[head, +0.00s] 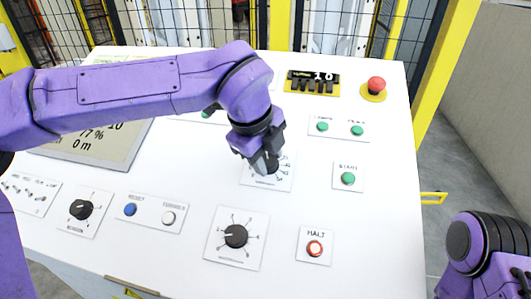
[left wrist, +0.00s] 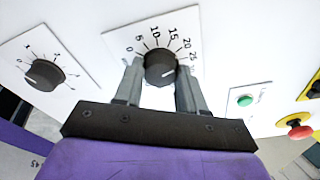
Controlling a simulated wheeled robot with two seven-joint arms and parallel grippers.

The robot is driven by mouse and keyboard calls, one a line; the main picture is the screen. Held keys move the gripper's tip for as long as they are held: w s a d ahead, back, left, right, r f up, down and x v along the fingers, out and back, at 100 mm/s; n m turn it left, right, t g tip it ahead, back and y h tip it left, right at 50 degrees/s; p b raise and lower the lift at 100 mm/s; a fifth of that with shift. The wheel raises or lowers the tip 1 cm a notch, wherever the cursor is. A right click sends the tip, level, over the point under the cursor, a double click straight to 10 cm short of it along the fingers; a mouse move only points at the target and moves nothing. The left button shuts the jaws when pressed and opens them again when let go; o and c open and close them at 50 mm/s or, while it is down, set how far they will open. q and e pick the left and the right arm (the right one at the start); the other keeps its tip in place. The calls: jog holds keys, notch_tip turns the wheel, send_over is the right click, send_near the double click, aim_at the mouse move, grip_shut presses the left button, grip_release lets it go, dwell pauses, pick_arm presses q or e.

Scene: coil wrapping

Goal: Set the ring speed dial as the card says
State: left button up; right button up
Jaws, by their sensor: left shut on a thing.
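A black dial (left wrist: 160,68) with a scale marked from 0 past 25 sits between the two fingers of my left gripper (left wrist: 157,88). The fingers are shut on the dial's sides. I cannot make out a readable card. My right arm shows at lower right, with its gripper out of the frame.
A second dial (head: 235,236) is below, also in the left wrist view (left wrist: 44,75). A green START button (head: 348,178), a HALT button (head: 315,249) and a red emergency button (head: 376,84) are to the right. A screen (head: 125,150) is partly behind my left arm.

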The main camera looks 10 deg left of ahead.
pick_arm(q)
jog(key=m+p, duration=0.2)
jog(key=m, duration=0.1)
jog(key=m+p, duration=0.1)
jog(key=m, duration=0.1)
jog(key=shift+w+r+g, duration=0.1)
jog(key=shift+r+g, duration=0.2)
jog(key=shift+g, duration=0.1)
jog(key=m+y+p, duration=0.1)
jog(key=m+p, duration=0.2)
jog(key=m, duration=0.1)
jog(key=shift+m, duration=0.4)
jog(key=m+p, duration=0.5)
jog(key=shift+d+r+y, duration=0.1)
jog(key=shift+d+y, duration=0.05)
jog(key=shift+y, duration=0.25)
jog(key=m+p, duration=0.2)
jog(key=m, duration=0.1)
jog(key=shift+p, duration=0.35)
jog(key=shift+f+m+p, duration=0.2)
jog(key=shift+m+p, duration=0.3)
jog(key=shift+m, duration=0.2)
jog(key=shift+y, duration=0.3)
jog(key=o, duration=1.1)
jog(key=shift+f, duration=0.1)
jog(key=shift+c, duration=0.2)
